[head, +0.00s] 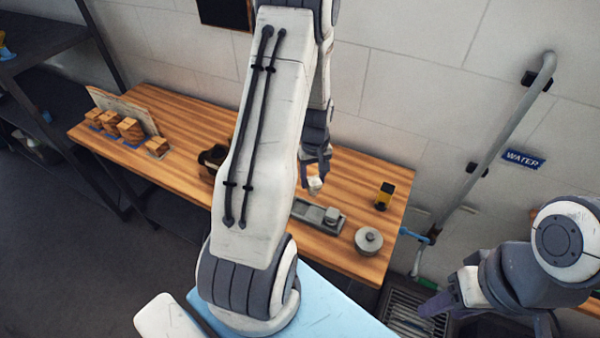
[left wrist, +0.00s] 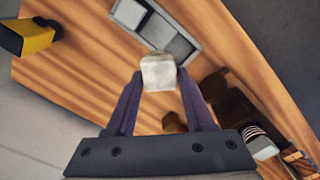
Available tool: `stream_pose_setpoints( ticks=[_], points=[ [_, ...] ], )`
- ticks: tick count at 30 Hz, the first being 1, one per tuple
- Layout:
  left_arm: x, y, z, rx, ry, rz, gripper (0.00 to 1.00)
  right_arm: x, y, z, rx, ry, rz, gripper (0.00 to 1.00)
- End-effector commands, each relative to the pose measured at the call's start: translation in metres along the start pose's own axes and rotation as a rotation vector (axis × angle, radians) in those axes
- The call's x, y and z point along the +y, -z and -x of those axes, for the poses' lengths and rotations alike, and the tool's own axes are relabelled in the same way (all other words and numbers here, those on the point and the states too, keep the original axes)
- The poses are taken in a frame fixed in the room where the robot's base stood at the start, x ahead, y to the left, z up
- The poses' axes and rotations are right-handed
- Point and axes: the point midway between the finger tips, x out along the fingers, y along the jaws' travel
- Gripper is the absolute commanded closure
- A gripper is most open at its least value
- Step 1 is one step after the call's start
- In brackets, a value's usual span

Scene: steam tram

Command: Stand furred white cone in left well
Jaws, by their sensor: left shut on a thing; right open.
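The furred white cone (head: 315,185) is held at the fingertips of my left gripper (head: 315,172), above the wooden table. In the left wrist view the cone (left wrist: 158,72) looks like a pale, blunt piece between the two fingertips of my left gripper (left wrist: 160,88). The grey tray with wells (head: 303,211) lies on the table below and apart from the cone. Its left end is partly hidden by my arm. A grey piece (head: 332,214) sits at its right part. The tray also shows in the left wrist view (left wrist: 185,62). My right gripper (head: 440,304) is open, off the table at right.
A round grey lidded pot (head: 368,241) and a yellow-black object (head: 384,196) stand right of the tray. A dark object (head: 211,160) is partly behind my arm. Several wooden blocks (head: 130,130) stand at the table's left. A pipe (head: 500,150) runs down the wall.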

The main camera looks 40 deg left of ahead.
Motion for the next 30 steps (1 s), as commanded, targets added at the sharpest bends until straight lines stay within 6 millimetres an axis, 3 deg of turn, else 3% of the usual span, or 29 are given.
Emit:
stream_pose_setpoints(
  ticks=[3,7,30],
  points=[
    [-0.029,0.007,-0.005,-0.003,0.002,0.238,1.00,-0.001,0.001,0.014,0.000,0.000,0.001,0.50],
    [-0.041,0.010,-0.011,0.000,0.000,0.359,1.00,-0.001,0.001,0.016,0.000,0.000,0.001,0.50],
    [-0.040,0.010,-0.055,0.001,-0.001,0.370,1.00,0.002,-0.001,-0.021,0.000,0.000,-0.005,0.50]
  ],
)
